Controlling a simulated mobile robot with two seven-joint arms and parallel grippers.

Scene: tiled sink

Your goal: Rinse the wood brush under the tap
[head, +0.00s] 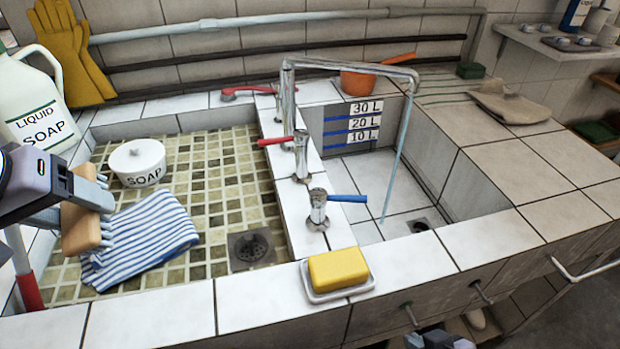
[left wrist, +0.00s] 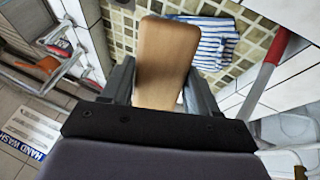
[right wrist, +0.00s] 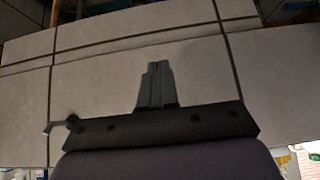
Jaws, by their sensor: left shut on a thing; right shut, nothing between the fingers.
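My left gripper (head: 88,208) is shut on the wood brush (head: 80,230), holding it above the left basin near the striped cloth. In the left wrist view the brush's wooden face (left wrist: 163,60) shows between the fingers; its bristles are not visible. The metal tap (head: 290,100) stands on the divider between basins, its long spout reaching right. A thin water stream (head: 399,150) falls from the spout into the right basin (head: 375,180). The tap has a red lever (head: 275,141) and a blue lever (head: 347,198). My right gripper (right wrist: 157,85) is shut and empty, facing the tiled sink front.
A blue-striped cloth (head: 140,240) and a white soap pot (head: 137,162) are in the left basin. Yellow soap on a dish (head: 338,272) sits on the front ledge. A liquid soap jug (head: 35,100) stands at left. An orange pan (head: 362,84) is behind the tap.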

